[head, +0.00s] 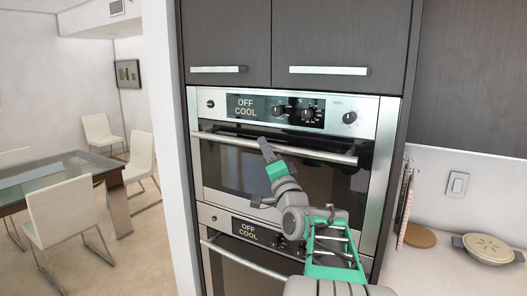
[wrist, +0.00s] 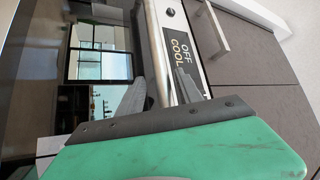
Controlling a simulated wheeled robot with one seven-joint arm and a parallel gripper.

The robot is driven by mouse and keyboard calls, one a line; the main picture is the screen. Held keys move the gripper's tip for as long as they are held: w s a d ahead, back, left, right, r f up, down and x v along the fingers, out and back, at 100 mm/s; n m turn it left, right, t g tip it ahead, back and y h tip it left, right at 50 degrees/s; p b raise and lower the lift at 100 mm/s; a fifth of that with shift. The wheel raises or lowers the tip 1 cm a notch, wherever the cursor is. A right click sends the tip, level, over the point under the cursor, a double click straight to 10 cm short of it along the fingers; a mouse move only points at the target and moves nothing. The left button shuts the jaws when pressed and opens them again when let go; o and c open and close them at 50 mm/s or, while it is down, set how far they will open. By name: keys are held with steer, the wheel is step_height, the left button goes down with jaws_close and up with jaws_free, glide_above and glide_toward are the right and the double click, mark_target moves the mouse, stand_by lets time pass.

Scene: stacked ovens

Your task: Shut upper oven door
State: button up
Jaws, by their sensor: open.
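The upper oven door (head: 225,168) has dark glass and a long silver handle (head: 310,152) below the upper control panel. It looks shut or nearly shut; I cannot tell whether a small gap remains. My gripper (head: 262,172) is open at the front of this door, with one finger crossing the handle near its middle and the other lower, before the glass. In the wrist view, the handle (wrist: 154,45) runs between the two spread fingers of the gripper (wrist: 160,76). Whether a finger touches the handle is unclear. My arm hides the door's lower right part.
The lower oven (head: 222,248) sits directly below, with its own handle, partly behind my arm. Dark cabinets (head: 340,35) are above. A counter (head: 440,270) with a covered dish (head: 487,248) is at right. A glass table (head: 60,178) and white chairs stand at left.

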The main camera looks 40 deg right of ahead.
steer(key=b+v, duration=0.1)
steer(key=v, duration=0.3)
steer(key=shift+s+a+f, duration=0.15)
steer(key=shift+s, duration=0.15)
